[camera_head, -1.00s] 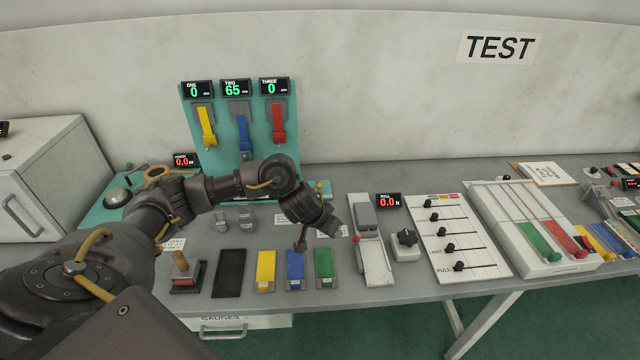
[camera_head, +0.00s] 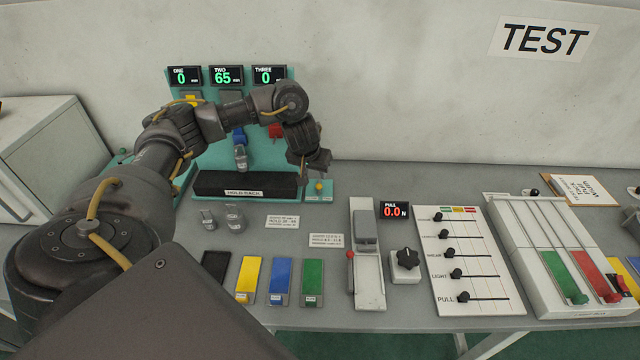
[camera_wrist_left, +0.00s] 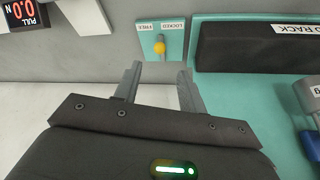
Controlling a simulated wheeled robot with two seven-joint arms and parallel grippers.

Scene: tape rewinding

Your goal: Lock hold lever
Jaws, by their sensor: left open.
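The hold lever (camera_wrist_left: 159,47) is a small yellow knob on a short stem. It stands on a teal plate (camera_wrist_left: 145,54) between labels reading FREE and LOCKED in the left wrist view. In the head view the yellow knob (camera_head: 319,187) shows right of the black hold rack (camera_head: 215,184). My left gripper (camera_wrist_left: 158,80) is open and empty, its two fingers pointing at the plate with the knob just beyond and between them. In the head view my left gripper (camera_head: 304,168) hangs above and slightly left of the knob. I cannot tell which label the lever leans to. My right gripper is out of view.
Two small grey weights (camera_head: 235,218) stand in front of the rack. Coloured pads (camera_head: 280,281), a red-knobbed pull device (camera_head: 367,275) and a slider panel (camera_head: 475,262) lie nearer. The teal board (camera_head: 290,95) with three displays stands behind the arm.

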